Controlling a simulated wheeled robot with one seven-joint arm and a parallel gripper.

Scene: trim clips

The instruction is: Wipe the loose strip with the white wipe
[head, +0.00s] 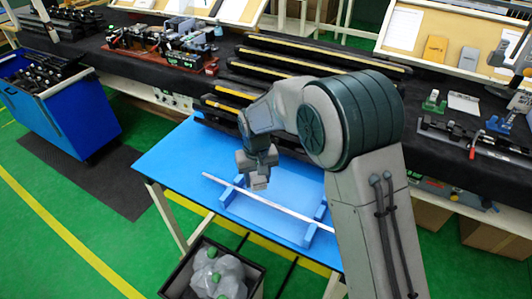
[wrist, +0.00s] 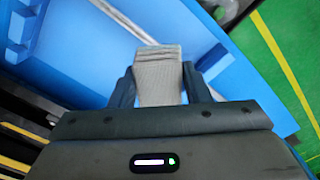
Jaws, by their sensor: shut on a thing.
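The loose strip (head: 275,203) is a long, thin, pale bar. It lies across two blue supports (head: 229,193) on the blue table (head: 180,160). My gripper (head: 258,174) is over the table near the strip's left part, and is shut on the white wipe (head: 260,183). In the wrist view the wipe (wrist: 160,78) looks like a pale grey folded pad between my two fingers. A pale narrow bar, likely the strip (wrist: 118,17), runs up and left behind it. I cannot tell whether the wipe touches the strip.
A dark bin (head: 257,272) with crumpled grey material and green pieces stands in front of the table. Long dark rails with yellow edges (head: 290,65) lie behind it. A blue cart (head: 65,110) stands at the left. My arm hides the table's right part.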

